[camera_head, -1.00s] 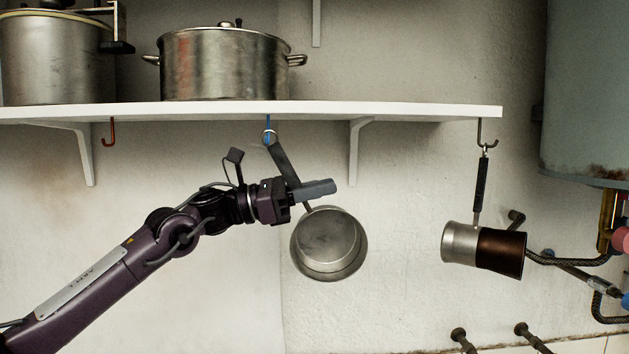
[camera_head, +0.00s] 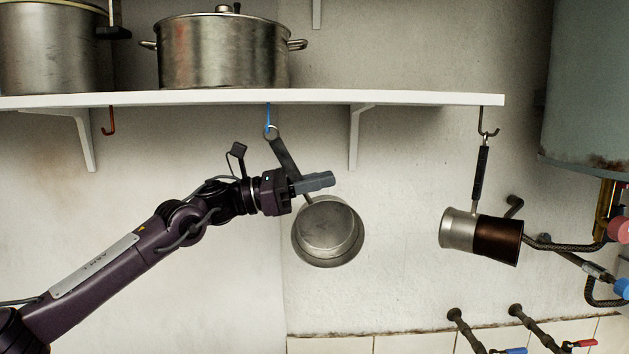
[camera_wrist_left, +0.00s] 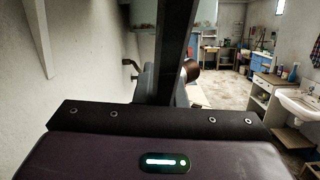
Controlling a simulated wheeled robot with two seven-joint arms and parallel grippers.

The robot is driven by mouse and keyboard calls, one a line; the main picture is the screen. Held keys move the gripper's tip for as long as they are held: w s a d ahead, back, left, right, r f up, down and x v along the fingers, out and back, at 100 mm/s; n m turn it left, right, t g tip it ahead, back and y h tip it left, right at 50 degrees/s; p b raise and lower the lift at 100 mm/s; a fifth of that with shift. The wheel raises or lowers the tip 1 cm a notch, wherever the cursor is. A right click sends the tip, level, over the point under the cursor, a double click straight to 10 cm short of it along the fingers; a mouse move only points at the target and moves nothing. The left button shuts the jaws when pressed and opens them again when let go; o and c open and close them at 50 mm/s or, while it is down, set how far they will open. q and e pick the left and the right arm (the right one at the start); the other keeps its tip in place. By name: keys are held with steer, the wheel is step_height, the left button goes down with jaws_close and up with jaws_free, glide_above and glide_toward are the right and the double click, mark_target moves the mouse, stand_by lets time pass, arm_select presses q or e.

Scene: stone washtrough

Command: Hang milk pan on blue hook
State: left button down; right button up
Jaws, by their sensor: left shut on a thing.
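The milk pan (camera_head: 328,236) is a small grey metal pan with a dark handle, hanging bowl down in front of the wall. My left gripper (camera_head: 315,183) is shut on its handle, between the bowl and the ring. The ring (camera_head: 271,132) at the handle's top overlaps the lower end of the blue hook (camera_head: 268,114) under the shelf. I cannot tell whether the ring is around the hook or in front of it. In the left wrist view the dark handle (camera_wrist_left: 178,50) rises past the gripper. My right gripper is out of view.
A white shelf (camera_head: 400,98) carries a lidded pot (camera_head: 222,55) and a larger pot (camera_head: 50,50). An orange-brown hook (camera_head: 110,122) is empty. A brown and steel pot (camera_head: 482,237) hangs from a dark hook at right. Pipes and taps lie at lower right.

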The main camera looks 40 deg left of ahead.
arm_select(q)
steer(key=c, duration=1.4)
jaws_free()
steer(key=shift+s, duration=0.1)
steer(key=o, duration=0.6)
